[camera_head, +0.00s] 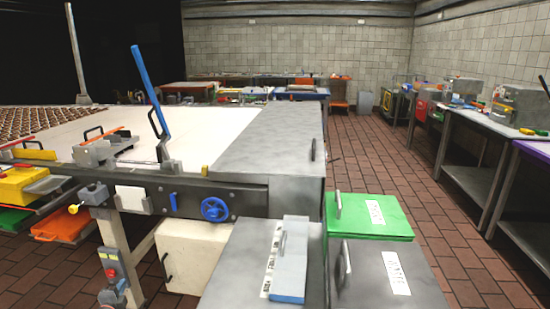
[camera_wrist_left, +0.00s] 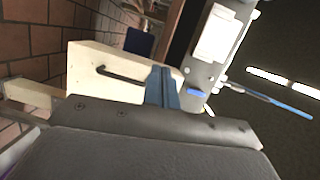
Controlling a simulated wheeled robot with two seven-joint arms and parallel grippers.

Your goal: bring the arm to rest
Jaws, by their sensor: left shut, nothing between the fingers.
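My left gripper (camera_wrist_left: 162,88) shows in the left wrist view as a pair of blue-grey fingers above a dark grey gripper body. The fingers are together, with nothing held between them. They point toward a cream cabinet (camera_wrist_left: 88,62) with a dark handle, which lies behind them in that view; I cannot tell the distance. I cannot make out my left gripper clearly in the head view. My right gripper is in neither view.
A conveyor machine (camera_head: 240,125) with a blue handwheel (camera_head: 214,209) fills the left and middle. The cream cabinet (camera_head: 190,255) stands below it. Green-lidded (camera_head: 375,220) and grey-lidded (camera_head: 375,280) bins stand at front right. Steel tables (camera_head: 480,125) line the right; the brick floor between is clear.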

